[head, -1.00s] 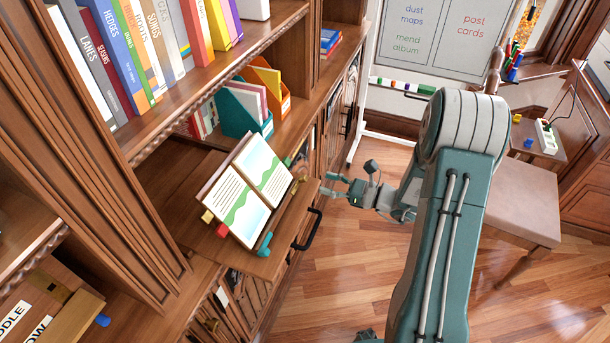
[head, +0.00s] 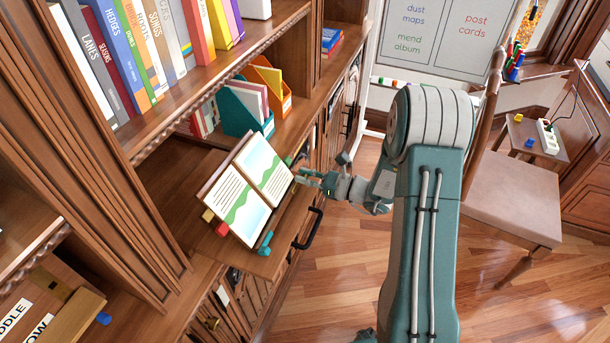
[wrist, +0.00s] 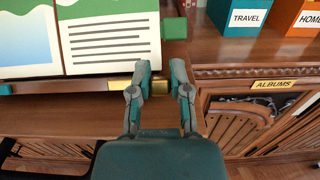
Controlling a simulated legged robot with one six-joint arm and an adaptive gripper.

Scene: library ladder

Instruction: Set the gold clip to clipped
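The gold clip (wrist: 119,84) shows in the wrist view as a low gold bar along the lower edge of the open book (wrist: 110,35), near the book's right corner. My left finger crosses in front of it and hides its middle; a bit of gold shows between the fingers. I cannot tell if it grips the page. My gripper (wrist: 161,66) is open, with a gap between its two teal fingertips. In the head view my gripper (head: 299,176) is at the book's (head: 247,190) right corner and covers the clip there.
A green clip (wrist: 174,28) sits at the book's right edge. A teal clip (head: 265,243), a red clip (head: 220,229) and a yellow clip (head: 208,215) are around the lower part. File boxes (head: 247,120) stand behind. A dark handle (head: 308,229) sticks out in front.

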